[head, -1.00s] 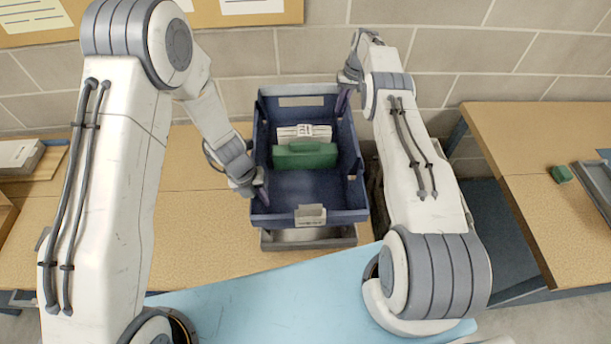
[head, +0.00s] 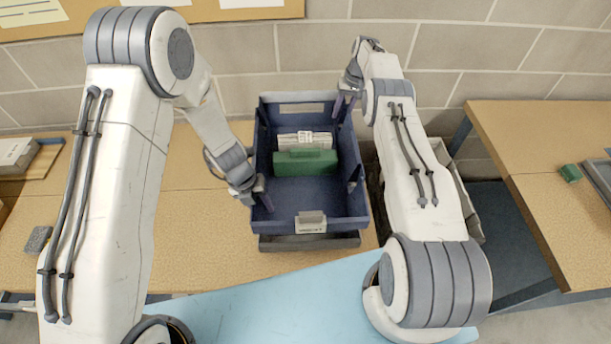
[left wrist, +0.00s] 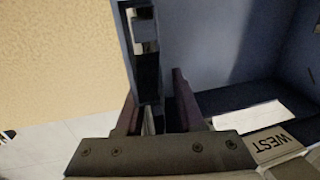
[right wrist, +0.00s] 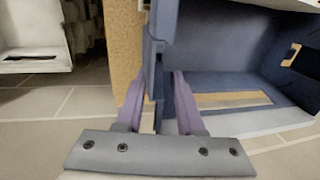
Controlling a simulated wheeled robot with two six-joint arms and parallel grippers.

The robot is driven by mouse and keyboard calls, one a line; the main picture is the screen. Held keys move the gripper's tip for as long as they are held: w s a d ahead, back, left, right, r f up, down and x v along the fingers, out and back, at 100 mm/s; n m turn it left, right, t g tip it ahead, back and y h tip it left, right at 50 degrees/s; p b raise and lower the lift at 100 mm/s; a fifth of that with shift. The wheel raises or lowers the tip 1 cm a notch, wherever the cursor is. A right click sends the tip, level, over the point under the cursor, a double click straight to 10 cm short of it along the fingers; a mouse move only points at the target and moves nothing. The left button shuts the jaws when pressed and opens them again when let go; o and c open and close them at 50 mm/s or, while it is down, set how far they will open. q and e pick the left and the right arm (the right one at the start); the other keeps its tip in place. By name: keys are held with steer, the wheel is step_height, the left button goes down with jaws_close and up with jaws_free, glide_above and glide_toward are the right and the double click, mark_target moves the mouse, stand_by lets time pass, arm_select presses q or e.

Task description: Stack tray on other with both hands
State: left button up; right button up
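My left gripper (head: 260,194) straddles the blue tray's left wall, with fingers apart. The wall also stands between its fingers in the left wrist view (left wrist: 148,60), near a "WEST" label (left wrist: 277,147). My right gripper (head: 345,106) straddles the right wall near the back, fingers apart; that wall shows in the right wrist view (right wrist: 155,70).
A grey bin (head: 462,200) is partly hidden behind my right arm. A second bench (head: 540,190) at the right bears a small green block (head: 570,173). A block wall (head: 250,65) stands close behind.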

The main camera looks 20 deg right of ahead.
arm_select(q)
steer(key=shift+r, duration=0.1)
arm_select(e)
steer(key=shift+r, duration=0.15)
arm_select(q)
step_height(320, 180, up, 12)
steer(key=a, duration=0.2)
steer(key=shift+w+a+f, duration=0.15)
steer(key=shift+w+f, duration=0.05)
steer(key=shift+w, duration=0.05)
arm_select(e)
step_height(320, 180, up, 12)
steer(key=d, duration=0.2)
steer(key=shift+s+d+f, duration=0.15)
steer(key=shift+s+f, duration=0.1)
steer(key=shift+s, duration=0.05)
arm_select(q)
steer(key=shift+r, duration=0.1)
